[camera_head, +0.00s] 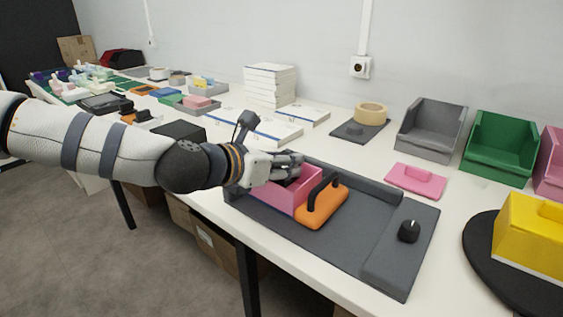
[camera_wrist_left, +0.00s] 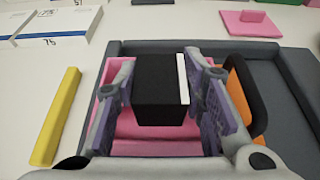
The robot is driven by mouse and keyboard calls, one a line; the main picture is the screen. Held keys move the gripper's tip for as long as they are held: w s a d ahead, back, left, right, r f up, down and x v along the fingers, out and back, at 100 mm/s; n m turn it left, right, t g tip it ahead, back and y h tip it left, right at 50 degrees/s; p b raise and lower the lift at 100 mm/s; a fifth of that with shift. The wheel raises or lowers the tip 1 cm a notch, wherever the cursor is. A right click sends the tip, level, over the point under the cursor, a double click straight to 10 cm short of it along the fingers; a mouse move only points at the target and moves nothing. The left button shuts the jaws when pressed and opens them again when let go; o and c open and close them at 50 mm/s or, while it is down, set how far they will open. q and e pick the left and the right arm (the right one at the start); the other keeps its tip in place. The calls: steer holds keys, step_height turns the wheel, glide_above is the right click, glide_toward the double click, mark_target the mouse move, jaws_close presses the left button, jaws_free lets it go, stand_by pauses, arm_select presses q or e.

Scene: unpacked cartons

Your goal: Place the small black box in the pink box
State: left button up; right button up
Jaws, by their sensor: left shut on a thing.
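My left gripper (camera_head: 297,165) is shut on the small black box (camera_wrist_left: 157,92), which has a white strip along one side in the left wrist view. The gripper fingers (camera_wrist_left: 166,103) sit on both sides of it. The pink box (camera_head: 301,194) is open at the top and stands on the dark grey tray. It also shows in the left wrist view (camera_wrist_left: 128,149), below the held black box. The black box is over or inside the pink box's opening; I cannot tell whether it touches the floor. My right gripper is not in view.
An orange block with a black handle (camera_head: 322,207) stands right beside the pink box. The grey tray (camera_head: 345,247) has a raised rim and a black knob (camera_head: 409,231). A yellow bar (camera_wrist_left: 56,116) lies left of the tray. A pink lid (camera_head: 416,180) lies behind it.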

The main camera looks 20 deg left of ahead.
arm_select(q)
steer(key=shift+f+b, duration=0.4)
steer(key=shift+f, duration=0.25)
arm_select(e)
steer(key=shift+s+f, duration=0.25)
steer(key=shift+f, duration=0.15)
arm_select(q)
steer(key=o, duration=1)
steer(key=shift+c, duration=0.2)
steer(key=shift+r, duration=0.2)
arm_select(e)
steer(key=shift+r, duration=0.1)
arm_select(q)
steer(key=shift+s+a+r+p, duration=0.1)
steer(key=shift+s+r+p, duration=0.15)
steer(key=shift+r, duration=0.25)
steer(key=shift+s+a+r+p, duration=0.1)
steer(key=shift+s+r+p, duration=0.05)
steer(key=shift+r+p, duration=0.25)
steer(key=p+v, duration=0.2)
steer(key=v, duration=0.8)
steer(key=shift+s, duration=0.45)
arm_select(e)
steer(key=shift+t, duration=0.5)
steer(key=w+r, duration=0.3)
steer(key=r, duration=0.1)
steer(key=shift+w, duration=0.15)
